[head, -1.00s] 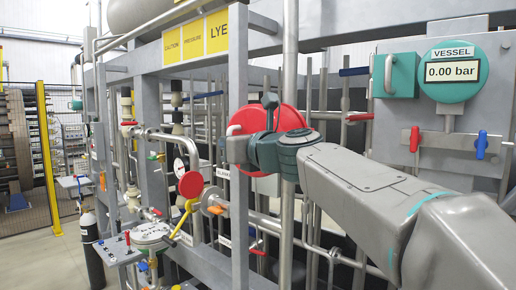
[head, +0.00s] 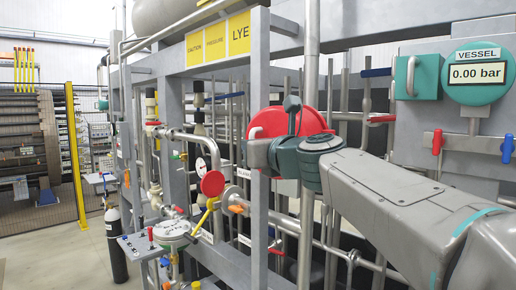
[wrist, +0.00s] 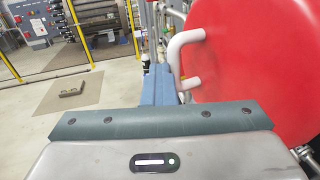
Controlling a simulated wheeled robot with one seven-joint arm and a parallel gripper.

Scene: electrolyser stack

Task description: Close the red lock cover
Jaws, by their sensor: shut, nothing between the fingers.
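The red lock cover is a large red disc (head: 313,118) in the head view, partly hidden behind my arm. In the wrist view the red cover (wrist: 262,50) fills the upper right, with its pale curved handle (wrist: 185,45) on its left side. My gripper (head: 257,153) is in front of the disc in the head view. In the wrist view my gripper (wrist: 158,80) is shut and empty, beside the lower end of the handle. I cannot tell whether it touches the handle or the disc.
A grey upright post (head: 260,70) stands close to my gripper, and a vertical pipe (head: 309,70) rises behind my arm. A smaller red disc (head: 212,183) and a yellow-handled valve (head: 205,215) are lower left. Open floor (wrist: 110,120) lies to the left.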

